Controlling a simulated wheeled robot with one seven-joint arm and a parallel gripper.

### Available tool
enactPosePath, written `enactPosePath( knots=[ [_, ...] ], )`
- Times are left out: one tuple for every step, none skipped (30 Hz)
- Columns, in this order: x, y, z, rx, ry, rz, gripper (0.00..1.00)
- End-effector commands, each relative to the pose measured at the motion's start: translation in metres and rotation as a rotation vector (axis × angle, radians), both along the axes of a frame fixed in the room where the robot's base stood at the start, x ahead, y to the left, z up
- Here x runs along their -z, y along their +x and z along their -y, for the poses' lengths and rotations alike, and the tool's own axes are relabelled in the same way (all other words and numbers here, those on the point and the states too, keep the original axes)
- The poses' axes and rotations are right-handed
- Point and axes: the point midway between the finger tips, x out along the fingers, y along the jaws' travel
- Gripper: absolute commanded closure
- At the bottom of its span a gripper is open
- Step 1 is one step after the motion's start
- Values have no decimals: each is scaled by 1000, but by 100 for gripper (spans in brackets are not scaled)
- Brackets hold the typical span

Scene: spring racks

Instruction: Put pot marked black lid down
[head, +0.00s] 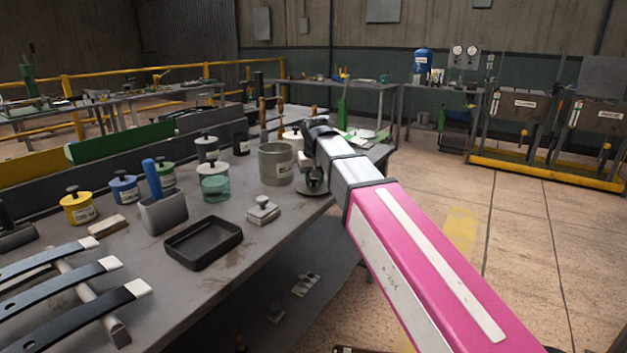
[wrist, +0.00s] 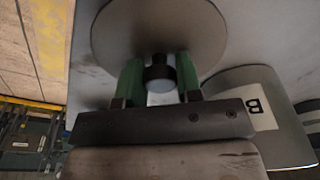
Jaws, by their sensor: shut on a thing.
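My gripper (wrist: 158,75) is shut on the knob of a round grey lid (wrist: 150,28), its green fingers on either side of the knob. In the head view the lid (head: 313,187) shows low beneath my gripper, near the bench's right edge. I cannot tell whether it touches the bench top. My arm hides part of the area behind the lid.
A black tray (head: 204,243), a small grey block with a knob (head: 263,211) and a green glass jar (head: 214,184) stand on the bench (head: 250,240) to the left. Several lidded pots stand farther left. Open floor lies right of the bench.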

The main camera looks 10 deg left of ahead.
Motion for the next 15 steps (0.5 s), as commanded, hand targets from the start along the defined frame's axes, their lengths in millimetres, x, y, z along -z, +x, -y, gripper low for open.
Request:
enactPosePath(
  knots=[
    [0,0,0,0,0,0,94],
    [1,0,0,0,0,0,94],
    [2,0,0,0,0,0,94],
    [2,0,0,0,0,-1,94],
    [3,0,0,0,0,-1,64],
    [2,0,0,0,0,0,51],
    [2,0,0,0,0,0,42],
    [2,0,0,0,0,0,42],
    [2,0,0,0,0,0,42],
    [2,0,0,0,0,0,42],
    [2,0,0,0,0,0,42],
    [2,0,0,0,0,0,42],
    [2,0,0,0,0,0,42],
    [2,0,0,0,0,0,42],
    [2,0,0,0,0,0,42]
  ],
)
